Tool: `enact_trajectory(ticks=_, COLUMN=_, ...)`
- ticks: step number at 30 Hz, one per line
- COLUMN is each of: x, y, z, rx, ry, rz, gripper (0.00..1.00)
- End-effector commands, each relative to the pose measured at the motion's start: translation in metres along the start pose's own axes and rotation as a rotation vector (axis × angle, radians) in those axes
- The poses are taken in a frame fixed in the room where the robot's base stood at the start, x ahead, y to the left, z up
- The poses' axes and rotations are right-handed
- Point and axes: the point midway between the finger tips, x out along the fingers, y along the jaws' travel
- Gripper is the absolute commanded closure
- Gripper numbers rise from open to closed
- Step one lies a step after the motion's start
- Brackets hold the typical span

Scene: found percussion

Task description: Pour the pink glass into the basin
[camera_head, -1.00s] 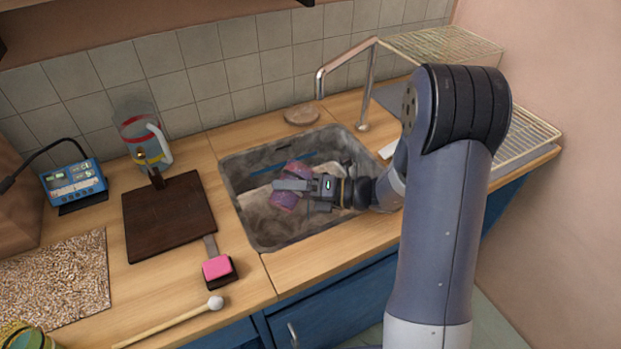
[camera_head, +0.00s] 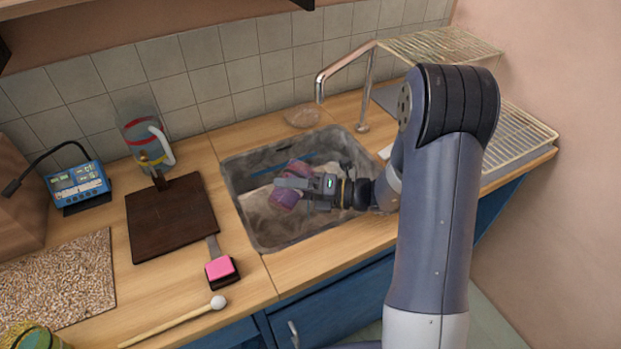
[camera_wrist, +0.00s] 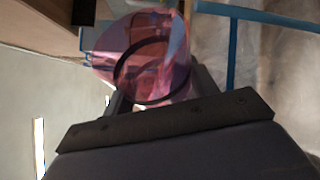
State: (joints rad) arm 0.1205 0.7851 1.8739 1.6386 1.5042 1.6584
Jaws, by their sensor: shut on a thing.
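The pink glass (camera_head: 286,198) is see-through pink-purple and is held tilted over the basin. My gripper (camera_head: 292,184) is shut on it, reaching in from the right. In the wrist view the glass (camera_wrist: 145,60) lies between the fingers, with a dark ring across it. I cannot make out any contents in it. The basin (camera_head: 240,218) is a grey, worn metal sink set in the wooden counter, with a pale patch on its floor. A blue bar in the basin also shows in the wrist view (camera_wrist: 232,50).
The faucet (camera_head: 365,85) rises behind the basin, and a wire rack (camera_head: 520,135) stands right. To the left are a clear jug (camera_head: 143,135), a dark board (camera_head: 170,218), a pink-topped block (camera_head: 220,268), a mallet (camera_head: 180,323) and a blue device (camera_head: 78,185). A round dish (camera_head: 302,116) sits behind the basin.

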Motion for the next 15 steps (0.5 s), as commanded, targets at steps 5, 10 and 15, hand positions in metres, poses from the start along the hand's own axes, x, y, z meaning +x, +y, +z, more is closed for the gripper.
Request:
enact_trajectory(ticks=5, x=-0.0002, y=0.0028, z=0.0016, rx=0.018, ry=-0.003, rz=0.009, gripper=0.78)
enact_trajectory(ticks=10, x=-0.0003, y=0.0037, z=0.0021, rx=0.035, ry=-0.006, rz=0.016, gripper=0.78)
enact_trajectory(ticks=15, x=-0.0005, y=0.0046, z=0.0029, rx=0.052, ry=-0.008, rz=0.023, gripper=0.78)
